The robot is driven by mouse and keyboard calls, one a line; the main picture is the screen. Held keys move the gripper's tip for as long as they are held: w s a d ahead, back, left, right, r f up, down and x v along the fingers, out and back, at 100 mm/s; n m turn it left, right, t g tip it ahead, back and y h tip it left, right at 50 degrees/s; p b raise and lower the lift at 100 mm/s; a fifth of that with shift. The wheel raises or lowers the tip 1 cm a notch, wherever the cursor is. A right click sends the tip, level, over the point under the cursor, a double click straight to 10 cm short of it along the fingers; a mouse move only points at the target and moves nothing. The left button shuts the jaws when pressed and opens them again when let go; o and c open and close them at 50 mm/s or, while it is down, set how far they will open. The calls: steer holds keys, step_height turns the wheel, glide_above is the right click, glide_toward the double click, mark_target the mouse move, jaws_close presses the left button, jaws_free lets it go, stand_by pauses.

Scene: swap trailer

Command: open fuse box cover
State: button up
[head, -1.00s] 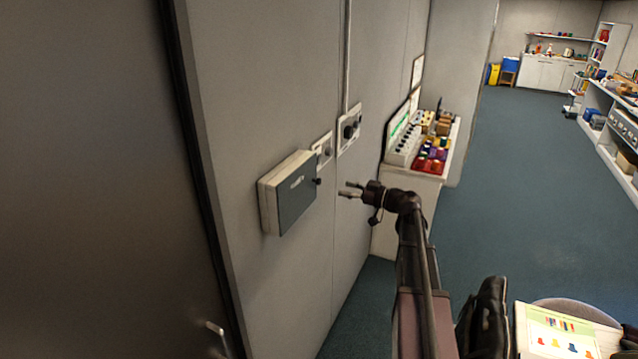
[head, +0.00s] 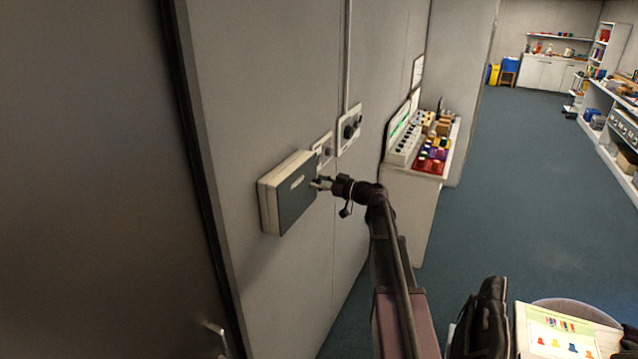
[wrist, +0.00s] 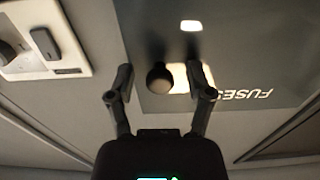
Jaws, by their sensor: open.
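The fuse box (head: 268,207) is mounted on the wall, with a light body and a dark grey cover (head: 298,190) that is shut. In the wrist view the cover (wrist: 240,70) carries upside-down "FUSES" lettering, and a round black knob (wrist: 160,76) stands out near its edge. My gripper (head: 318,184) is at the right edge of the cover in the head view. In the wrist view my gripper (wrist: 160,80) is open, with one finger on each side of the knob. Gaps show between the knob and both fingers. The head view shows the knob hidden behind my gripper.
Wall switch plates (head: 349,130) sit just right of the box, close to my gripper; one (wrist: 45,40) shows in the wrist view. A bench (head: 415,180) with coloured items stands further along the wall. A door handle (head: 215,335) is at lower left.

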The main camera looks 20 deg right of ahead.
jaws_close()
steer(key=shift+s+a, duration=0.1)
